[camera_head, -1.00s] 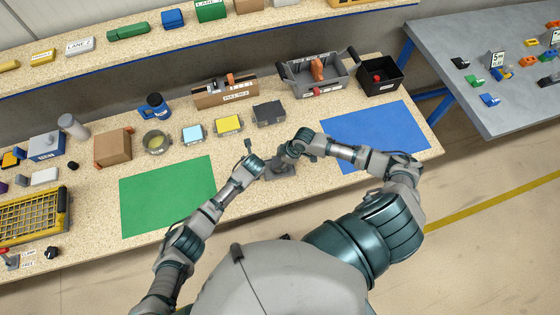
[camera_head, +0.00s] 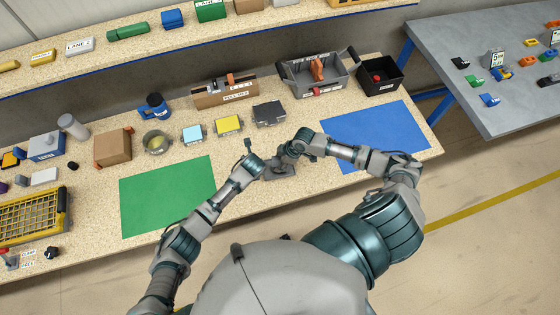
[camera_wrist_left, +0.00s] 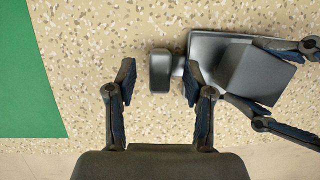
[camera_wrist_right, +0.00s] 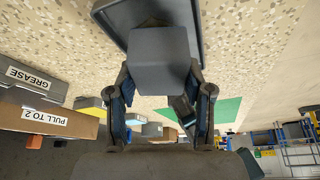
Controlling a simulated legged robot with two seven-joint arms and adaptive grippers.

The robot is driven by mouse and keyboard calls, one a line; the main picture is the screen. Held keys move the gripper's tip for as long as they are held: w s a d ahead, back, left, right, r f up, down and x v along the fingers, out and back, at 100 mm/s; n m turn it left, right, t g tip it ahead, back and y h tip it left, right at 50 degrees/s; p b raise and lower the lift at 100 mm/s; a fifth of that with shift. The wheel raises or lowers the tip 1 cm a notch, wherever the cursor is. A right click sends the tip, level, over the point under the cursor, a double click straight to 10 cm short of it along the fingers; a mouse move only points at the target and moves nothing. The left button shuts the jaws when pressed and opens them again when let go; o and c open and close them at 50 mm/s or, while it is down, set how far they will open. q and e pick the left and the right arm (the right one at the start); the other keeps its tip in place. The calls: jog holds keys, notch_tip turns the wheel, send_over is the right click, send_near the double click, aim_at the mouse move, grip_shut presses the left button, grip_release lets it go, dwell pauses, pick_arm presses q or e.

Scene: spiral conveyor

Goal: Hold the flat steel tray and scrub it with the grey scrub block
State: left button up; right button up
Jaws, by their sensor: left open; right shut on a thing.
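The flat steel tray (camera_head: 282,174) lies on the speckled bench in front of me. In the left wrist view the tray (camera_wrist_left: 205,45) is a dark grey plate with a small tab (camera_wrist_left: 160,72) on its left side. My left gripper (camera_wrist_left: 158,82) is open, its fingers on either side of that tab, with a gap to the left finger. My right gripper (camera_wrist_right: 158,84) is shut on the grey scrub block (camera_wrist_right: 158,52). The block (camera_wrist_left: 244,72) is over the tray and hides part of it; contact between them is unclear. In the head view my right gripper (camera_head: 290,153) is at the tray.
A green mat (camera_head: 168,197) lies left and a blue mat (camera_head: 378,136) right. Behind stand a dark grey box (camera_head: 269,113), a yellow block (camera_head: 228,125), a light blue block (camera_head: 193,134) and a round bowl (camera_head: 156,143). The bench's front edge is close to me.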

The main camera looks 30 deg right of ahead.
pick_arm(q)
jog(key=shift+f, duration=0.15)
dwell(0.3)
jog(key=shift+x, duration=0.75)
grip_shut()
dwell(0.7)
pick_arm(e)
jog(key=o, duration=0.5)
jog(key=c, duration=0.5)
